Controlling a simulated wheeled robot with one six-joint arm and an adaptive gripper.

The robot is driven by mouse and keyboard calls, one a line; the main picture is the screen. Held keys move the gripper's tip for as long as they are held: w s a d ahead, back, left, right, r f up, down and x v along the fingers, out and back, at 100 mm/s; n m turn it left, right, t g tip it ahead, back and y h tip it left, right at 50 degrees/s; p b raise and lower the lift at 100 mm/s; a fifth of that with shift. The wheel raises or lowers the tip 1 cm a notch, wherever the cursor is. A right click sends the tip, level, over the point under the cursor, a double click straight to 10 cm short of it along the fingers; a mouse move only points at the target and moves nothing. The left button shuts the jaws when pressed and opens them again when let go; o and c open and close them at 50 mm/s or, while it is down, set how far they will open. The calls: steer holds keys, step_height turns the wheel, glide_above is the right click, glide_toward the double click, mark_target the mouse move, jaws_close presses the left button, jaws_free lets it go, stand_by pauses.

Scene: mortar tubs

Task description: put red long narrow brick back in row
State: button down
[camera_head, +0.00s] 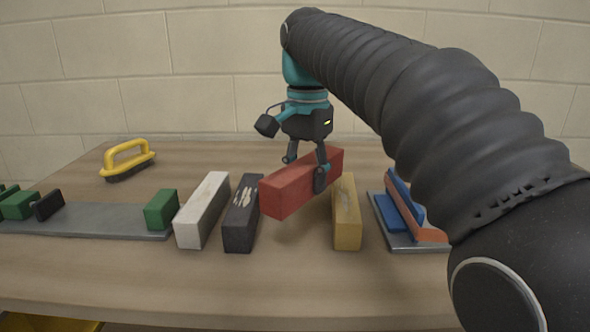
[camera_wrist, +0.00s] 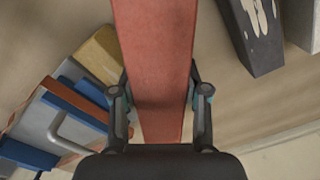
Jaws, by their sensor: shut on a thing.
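The red long narrow brick (camera_head: 290,188) is held by my gripper (camera_head: 307,172), which is shut across its sides. The brick is raised above the table, turned at an angle to the row. In the wrist view the red brick (camera_wrist: 155,60) runs between the two fingers of my gripper (camera_wrist: 160,98). The row has a white brick (camera_head: 203,210), a dark brick (camera_head: 242,213) with pale marks, and a yellow brick (camera_head: 346,212). A gap lies between the dark and yellow bricks, and the red brick hangs above it. Its far end reaches over the yellow brick's back end.
A grey board (camera_head: 110,222) with green blocks (camera_head: 161,210) lies at left. A yellow-handled brush (camera_head: 127,160) stands behind it. A blue and orange tool (camera_head: 408,208) on a grey plate lies right of the yellow brick. The table front is clear.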

mark_target(295, 220)
steer(key=shift+w+a+f+n, duration=0.35)
steer(key=shift+f+n, duration=0.25)
steer(key=shift+n, duration=0.45)
steer(key=shift+w+a+f+n, duration=0.25)
steer(key=shift+w+f+n, duration=0.25)
steer(key=shift+n, duration=0.5)
steer(key=shift+w+a+f+n, duration=0.3)
steer(key=shift+f+n, duration=0.4)
steer(key=shift+n, duration=0.35)
steer(key=shift+f+b, duration=0.6)
steer(key=shift+f, duration=0.85)
steer(key=shift+f+b, duration=0.3)
steer(key=shift+f, duration=0.25)
steer(key=shift+c, duration=2.4)
jaws_free()
